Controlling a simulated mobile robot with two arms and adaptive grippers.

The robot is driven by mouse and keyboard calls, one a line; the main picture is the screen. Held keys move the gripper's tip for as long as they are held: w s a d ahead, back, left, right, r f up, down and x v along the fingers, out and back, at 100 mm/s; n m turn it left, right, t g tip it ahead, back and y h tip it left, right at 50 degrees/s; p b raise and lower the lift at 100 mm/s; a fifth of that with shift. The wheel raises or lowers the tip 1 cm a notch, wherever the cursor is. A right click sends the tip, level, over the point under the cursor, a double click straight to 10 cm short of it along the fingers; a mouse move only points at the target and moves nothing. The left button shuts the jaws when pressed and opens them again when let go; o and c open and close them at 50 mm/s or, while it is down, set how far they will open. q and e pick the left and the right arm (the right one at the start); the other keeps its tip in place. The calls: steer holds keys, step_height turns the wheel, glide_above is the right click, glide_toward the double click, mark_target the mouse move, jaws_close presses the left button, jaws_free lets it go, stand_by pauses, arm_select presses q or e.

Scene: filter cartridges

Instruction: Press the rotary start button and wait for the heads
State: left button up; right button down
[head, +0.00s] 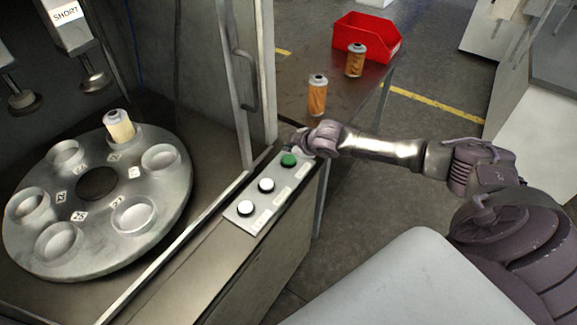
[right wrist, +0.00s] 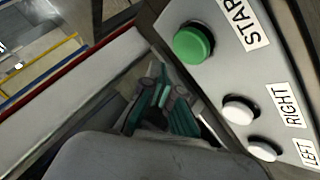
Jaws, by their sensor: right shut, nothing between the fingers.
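The green start button (head: 288,160) is at the far end of the button panel (head: 241,222); in the right wrist view it (right wrist: 192,44) sits beside a START label. My right gripper (head: 298,141) is shut and empty, close beside the green button at the panel's far end. In the right wrist view its fingers (right wrist: 160,90) are beside the button and apart from it in the picture; contact cannot be told. The rotary plate (head: 170,215) has several cups; one pale cartridge (head: 120,127) stands in the back cup. Two heads (head: 95,80) (head: 25,100) hang above it. My left gripper is not in view.
Two white buttons (head: 266,185) (head: 246,208) sit on the same panel, labelled RIGHT and LEFT in the wrist view. Two orange cartridges (head: 317,97) (head: 356,62) stand on the side table (head: 330,75) near a red bin (head: 366,38). An open door with a handle (head: 245,80) stands behind the panel.

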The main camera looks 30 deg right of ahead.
mark_target(286, 156)
steer(key=shift+f, duration=0.8)
steer(key=shift+f, duration=0.2)
stand_by(0.7)
steer(key=shift+f, duration=0.3)
steer(key=shift+f+b, duration=0.45)
steer(key=shift+f, duration=0.1)
stand_by(0.9)
steer(key=shift+r, duration=0.1)
steer(key=shift+r+p, duration=0.9)
steer(key=shift+p, duration=0.2)
